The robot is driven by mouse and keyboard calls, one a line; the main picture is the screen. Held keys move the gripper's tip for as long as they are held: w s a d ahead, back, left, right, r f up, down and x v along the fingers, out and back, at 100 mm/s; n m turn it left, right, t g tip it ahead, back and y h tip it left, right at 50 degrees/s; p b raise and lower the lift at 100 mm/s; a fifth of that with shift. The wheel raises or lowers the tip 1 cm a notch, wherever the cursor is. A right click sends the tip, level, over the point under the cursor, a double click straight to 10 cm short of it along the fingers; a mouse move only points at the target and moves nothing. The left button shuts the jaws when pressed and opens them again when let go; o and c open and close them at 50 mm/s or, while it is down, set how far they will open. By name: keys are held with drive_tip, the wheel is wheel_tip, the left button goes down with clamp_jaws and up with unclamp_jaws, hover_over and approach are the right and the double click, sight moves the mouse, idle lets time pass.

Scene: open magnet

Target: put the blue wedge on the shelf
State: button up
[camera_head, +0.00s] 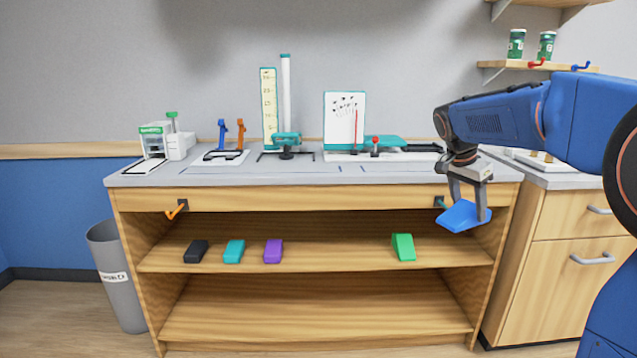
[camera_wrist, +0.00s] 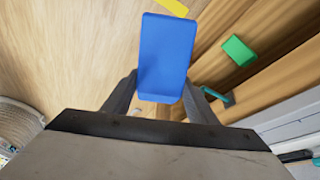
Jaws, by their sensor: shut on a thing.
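The blue wedge (camera_head: 462,216) is held in my gripper (camera_head: 468,200), which is shut on it. In the head view it hangs tilted in front of the right end of the bench, just below the countertop edge. In the wrist view the blue wedge (camera_wrist: 165,58) sits between the fingers of my gripper (camera_wrist: 158,95). The wooden shelf (camera_head: 330,254) is the middle board under the countertop. In the head view the wedge appears right of the shelf's green wedge and slightly higher.
A black block (camera_head: 196,251), a teal block (camera_head: 234,251), a purple block (camera_head: 273,251) and a green wedge (camera_head: 403,247) stand on the shelf. Bare shelf lies between purple and green. An orange hook (camera_head: 177,209) is at the bench's left. A grey bin (camera_head: 117,280) stands left.

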drive_tip(key=w+a+f+n+y, duration=0.1)
drive_tip(key=w+a+f+n, duration=0.2)
drive_tip(key=f, duration=0.9)
drive_tip(key=w+a+f+n+t+y, duration=0.1)
drive_tip(key=w+a+f+n, duration=0.2)
drive_tip(key=f, duration=0.9)
drive_tip(key=w+a+f+n+t, duration=0.1)
drive_tip(key=w+a+f+n, duration=0.2)
drive_tip(key=w+a+f, duration=0.2)
drive_tip(key=w+f, duration=0.3)
drive_tip(key=f, duration=0.4)
drive_tip(key=shift+f+n+y, duration=0.25)
drive_tip(key=shift+n+y, duration=0.05)
drive_tip(key=shift+y, duration=0.1)
drive_tip(key=shift+a, duration=0.1)
